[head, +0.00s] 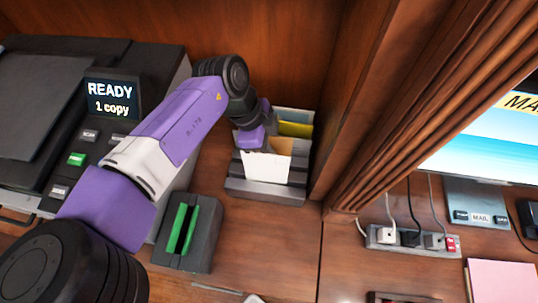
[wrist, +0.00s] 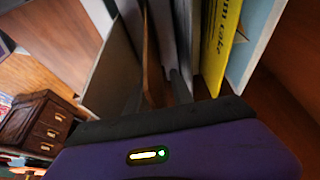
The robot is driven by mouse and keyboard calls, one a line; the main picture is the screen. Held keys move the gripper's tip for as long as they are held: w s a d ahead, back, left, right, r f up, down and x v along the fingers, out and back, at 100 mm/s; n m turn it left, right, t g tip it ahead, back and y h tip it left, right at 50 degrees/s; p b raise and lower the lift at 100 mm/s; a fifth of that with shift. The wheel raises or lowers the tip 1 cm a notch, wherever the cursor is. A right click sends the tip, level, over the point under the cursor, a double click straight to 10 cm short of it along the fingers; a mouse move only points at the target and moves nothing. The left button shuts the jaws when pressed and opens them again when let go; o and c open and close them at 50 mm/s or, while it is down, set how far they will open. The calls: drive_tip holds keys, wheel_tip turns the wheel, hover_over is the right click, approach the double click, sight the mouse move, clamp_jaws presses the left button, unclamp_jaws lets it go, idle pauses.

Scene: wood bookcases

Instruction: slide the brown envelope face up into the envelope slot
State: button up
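In the wrist view a thin brown sheet (wrist: 151,60), seen edge-on, stands between the two dark fingers of my gripper (wrist: 157,92); it looks like the brown envelope. The fingers are apart, with a visible gap to the right of the sheet. Which way its face points cannot be seen. In the head view my gripper (head: 262,140) reaches down into a grey file holder (head: 265,192) and hides part of its contents. A dark block with a green-lined slot (head: 187,228) stands in front of the printer; I cannot tell whether this is the envelope slot.
The holder also has a white sheet (head: 264,168) and a yellow booklet (head: 295,129), which also shows in the wrist view (wrist: 219,45). A black printer (head: 40,110) stands left, a wood divider (head: 365,110) right. Bare desk (head: 270,240) lies in front.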

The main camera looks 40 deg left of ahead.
clamp_jaws()
idle(1.3)
